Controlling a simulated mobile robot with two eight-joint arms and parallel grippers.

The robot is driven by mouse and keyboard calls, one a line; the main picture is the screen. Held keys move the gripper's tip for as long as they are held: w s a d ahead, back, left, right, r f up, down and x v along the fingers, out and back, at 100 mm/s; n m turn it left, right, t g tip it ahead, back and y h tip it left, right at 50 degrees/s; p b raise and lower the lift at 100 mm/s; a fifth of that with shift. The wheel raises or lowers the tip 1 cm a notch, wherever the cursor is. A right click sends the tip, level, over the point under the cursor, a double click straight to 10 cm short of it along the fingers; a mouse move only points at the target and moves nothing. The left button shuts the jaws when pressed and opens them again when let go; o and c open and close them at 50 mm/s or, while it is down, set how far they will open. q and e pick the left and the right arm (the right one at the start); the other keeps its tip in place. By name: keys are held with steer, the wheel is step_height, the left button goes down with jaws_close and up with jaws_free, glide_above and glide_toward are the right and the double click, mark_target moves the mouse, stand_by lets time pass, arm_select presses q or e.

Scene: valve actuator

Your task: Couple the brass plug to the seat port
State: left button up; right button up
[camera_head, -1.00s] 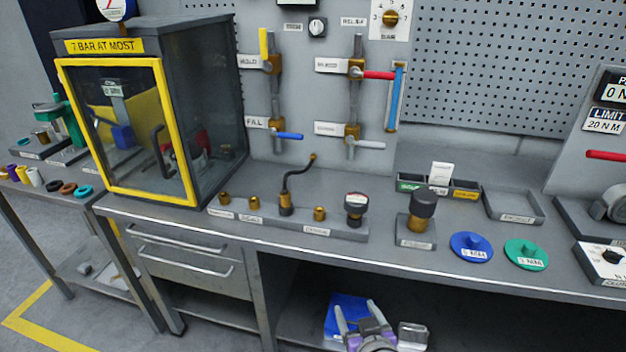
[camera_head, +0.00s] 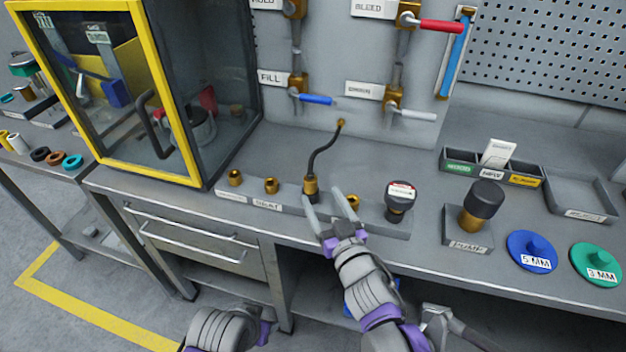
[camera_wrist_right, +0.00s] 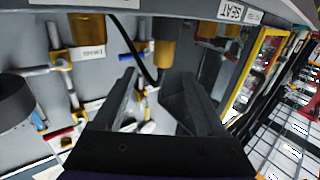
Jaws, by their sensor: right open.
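A brass fitting (camera_head: 311,187) with a black lower part stands upright on the grey rail, and a curved black hose rises from it; I take it for the brass plug. Left of it, a short brass port (camera_head: 271,186) stands behind the label reading SEAT. My right gripper (camera_head: 325,206) is open, its fingertips just in front of and right of the fitting. In the right wrist view the picture is upside down; a brass fitting (camera_wrist_right: 165,52) shows beyond the gap between the open fingers (camera_wrist_right: 155,92). Nothing is held. My left arm shows at the bottom edge, its fingers hidden.
The yellow-framed cabinet (camera_head: 185,130) closes off the left. A dark-capped brass piece (camera_head: 481,205) and coloured discs (camera_head: 531,252) lie farther right.

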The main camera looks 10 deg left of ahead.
mark_target(313, 186)
steer(key=x, duration=0.7)
steer(key=shift+w+a+f, duration=0.15)
steer(key=shift+a+f, duration=0.2)
steer(key=shift+a, duration=0.05)
jaws_close()
